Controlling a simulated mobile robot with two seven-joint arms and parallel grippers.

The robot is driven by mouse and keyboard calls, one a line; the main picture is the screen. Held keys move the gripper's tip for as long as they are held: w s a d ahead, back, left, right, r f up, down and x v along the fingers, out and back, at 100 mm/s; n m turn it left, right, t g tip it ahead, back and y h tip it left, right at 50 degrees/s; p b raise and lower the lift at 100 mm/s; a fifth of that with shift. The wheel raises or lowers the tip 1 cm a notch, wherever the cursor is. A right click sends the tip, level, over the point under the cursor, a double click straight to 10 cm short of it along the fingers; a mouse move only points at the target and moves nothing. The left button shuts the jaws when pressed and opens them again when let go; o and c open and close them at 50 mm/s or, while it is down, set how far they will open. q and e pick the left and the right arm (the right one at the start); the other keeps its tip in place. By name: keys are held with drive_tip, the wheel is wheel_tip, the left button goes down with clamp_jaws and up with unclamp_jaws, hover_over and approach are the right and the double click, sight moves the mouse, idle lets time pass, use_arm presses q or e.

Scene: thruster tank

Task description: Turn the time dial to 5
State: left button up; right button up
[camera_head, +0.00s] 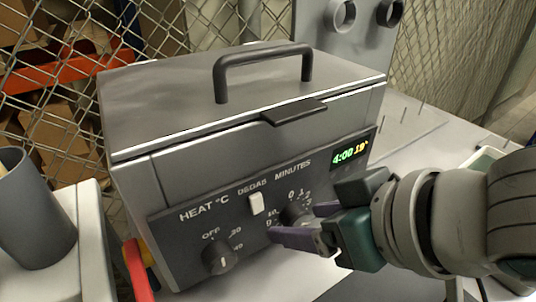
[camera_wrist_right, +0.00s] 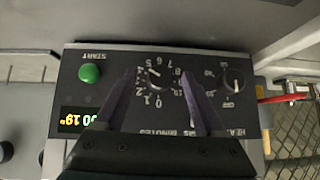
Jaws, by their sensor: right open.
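The time dial (camera_wrist_right: 160,78) is a black knob under the MINUTES label on the tank's dark control panel. The right wrist view shows it upside down, with its white mark pointing up and left, around 4 to 5; I cannot tell exactly which. In the head view the dial (camera_head: 294,214) is partly hidden by my right gripper. My right gripper (camera_head: 299,222) is open, its two purple fingers on either side of the dial; they also show in the right wrist view (camera_wrist_right: 158,80). I cannot tell whether they touch it. My left gripper is not in view.
The tank (camera_head: 140,180) has a closed lid with a dark handle (camera_head: 262,58). A heat dial (camera_head: 220,258), a white degas switch (camera_head: 256,204) and a display (camera_head: 350,152) reading 4:00 and 19° share the panel. A green start button (camera_wrist_right: 90,73) is beside the time dial.

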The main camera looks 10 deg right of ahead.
clamp_jaws()
idle(0.7)
